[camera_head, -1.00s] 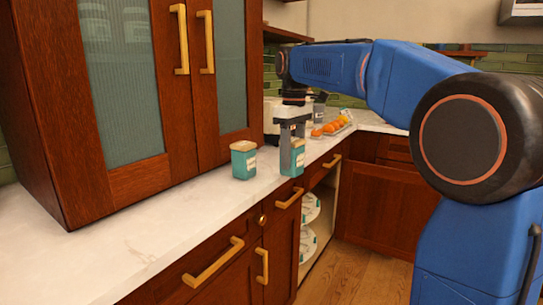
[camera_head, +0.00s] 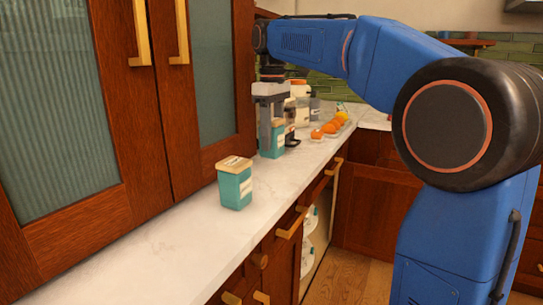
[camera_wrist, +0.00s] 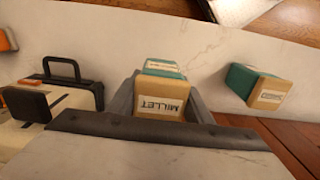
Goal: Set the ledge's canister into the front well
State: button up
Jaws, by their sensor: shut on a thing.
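My gripper (camera_head: 276,132) is shut on a teal canister (camera_head: 275,148) with a tan lid, over the counter near its back part. In the wrist view, the lid of this held canister (camera_wrist: 160,98) reads MILLET and sits between my fingers. I cannot tell whether its base touches the counter. A second teal canister (camera_head: 236,188) with a tan lid stands upright on the counter, nearer to the camera and apart from my gripper. It also shows in the wrist view (camera_wrist: 255,86), right of the held one. I make out no front well.
A pale appliance with a black handle (camera_wrist: 65,88) stands close beside my gripper. Several oranges (camera_head: 330,127) lie on the counter behind. A tall wooden cabinet (camera_head: 160,120) with glass doors rises at the left. The near counter (camera_head: 150,245) is clear.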

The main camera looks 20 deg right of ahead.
aim_at(273, 120)
jog(key=shift+f, duration=2.55)
jog(key=o, duration=1.2)
jog(key=shift+f, duration=0.1)
notch_tip(273, 120, up, 12)
jog(key=shift+r, duration=0.15)
jog(key=shift+s, duration=0.15)
